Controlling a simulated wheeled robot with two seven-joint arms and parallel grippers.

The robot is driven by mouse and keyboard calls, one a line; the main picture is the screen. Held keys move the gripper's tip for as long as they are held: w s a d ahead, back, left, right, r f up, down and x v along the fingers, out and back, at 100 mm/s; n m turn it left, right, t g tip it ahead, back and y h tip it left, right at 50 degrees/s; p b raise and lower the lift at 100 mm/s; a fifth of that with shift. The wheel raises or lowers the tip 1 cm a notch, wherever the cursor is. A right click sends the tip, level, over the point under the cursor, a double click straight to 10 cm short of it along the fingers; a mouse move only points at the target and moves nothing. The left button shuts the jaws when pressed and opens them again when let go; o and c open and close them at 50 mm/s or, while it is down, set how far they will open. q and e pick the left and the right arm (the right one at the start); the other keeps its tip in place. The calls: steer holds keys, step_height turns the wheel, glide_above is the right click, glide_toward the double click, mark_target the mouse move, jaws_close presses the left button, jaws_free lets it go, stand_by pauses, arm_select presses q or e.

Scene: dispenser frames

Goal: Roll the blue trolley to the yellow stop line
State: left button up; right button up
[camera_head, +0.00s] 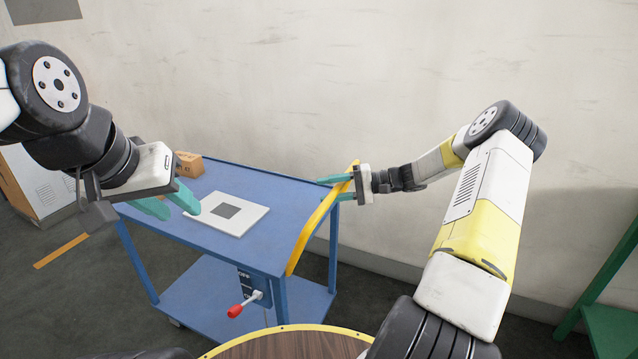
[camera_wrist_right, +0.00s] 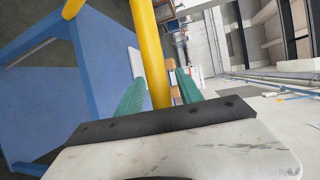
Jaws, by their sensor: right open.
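The blue trolley (camera_head: 262,190) stands in the middle of the head view, with a yellow push handle (camera_head: 312,228) at its right end. A red-tipped lever (camera_head: 237,310) sticks out below its top, by a dark plate. The yellow stop line (camera_head: 60,250) lies on the floor to the left of the trolley. My right gripper (camera_head: 334,188) is open with its teal fingers on either side of the handle; the right wrist view shows the handle (camera_wrist_right: 148,50) between the fingers. My left gripper (camera_head: 167,203) is open and empty over the trolley's left edge.
A white plate with a grey square (camera_head: 250,213) lies on the trolley top. A small brown box (camera_head: 188,165) is at its far left corner. A white cabinet (camera_head: 35,185) stands at the left, a green frame (camera_head: 610,290) at the right. The wall is close behind.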

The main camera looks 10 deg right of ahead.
jaws_close()
stand_by(1.4)
